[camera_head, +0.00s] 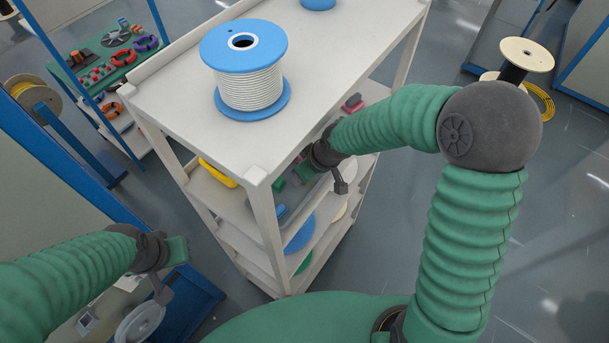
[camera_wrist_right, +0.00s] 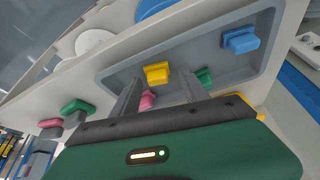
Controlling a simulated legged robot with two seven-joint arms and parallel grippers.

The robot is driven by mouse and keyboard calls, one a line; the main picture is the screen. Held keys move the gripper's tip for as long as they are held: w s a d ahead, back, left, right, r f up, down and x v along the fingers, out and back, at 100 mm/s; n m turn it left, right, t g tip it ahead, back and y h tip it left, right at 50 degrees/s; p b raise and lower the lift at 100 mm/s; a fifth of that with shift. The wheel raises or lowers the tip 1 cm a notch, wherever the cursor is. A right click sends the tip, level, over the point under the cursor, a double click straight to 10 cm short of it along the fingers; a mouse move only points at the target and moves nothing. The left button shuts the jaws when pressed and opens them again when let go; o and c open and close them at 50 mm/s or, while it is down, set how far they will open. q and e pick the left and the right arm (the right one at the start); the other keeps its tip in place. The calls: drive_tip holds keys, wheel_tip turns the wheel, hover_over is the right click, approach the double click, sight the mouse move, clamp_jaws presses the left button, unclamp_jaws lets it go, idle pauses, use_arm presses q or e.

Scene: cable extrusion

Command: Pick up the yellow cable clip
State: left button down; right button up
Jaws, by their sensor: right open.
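The yellow cable clip (camera_wrist_right: 157,74) lies in a grey recessed tray (camera_wrist_right: 112,76) on the shelf in the right wrist view. My right gripper (camera_wrist_right: 160,84) is open, its two dark fingers pointing toward the tray with the yellow clip showing between them, just beyond the tips. I see no contact. In the head view my right gripper (camera_head: 304,172) reaches in under the cart's top and is partly hidden; I cannot make out the yellow clip there. My left gripper (camera_head: 177,250) hangs at the lower left, away from the cart, its fingers not clear.
A pink clip (camera_wrist_right: 148,99), a green clip (camera_wrist_right: 204,77) and a blue clip (camera_wrist_right: 240,40) are near the yellow one. Another green clip (camera_wrist_right: 77,108) sits outside the tray. The cart's top (camera_head: 190,100) and posts bound the shelf; a blue cable spool (camera_head: 245,70) stands on top.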

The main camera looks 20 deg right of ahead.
drive_tip(key=shift+s+d, duration=0.2)
drive_tip(key=shift+d, duration=0.1)
drive_tip(key=c, duration=0.9)
clamp_jaws()
drive_tip(key=shift+a, duration=0.1)
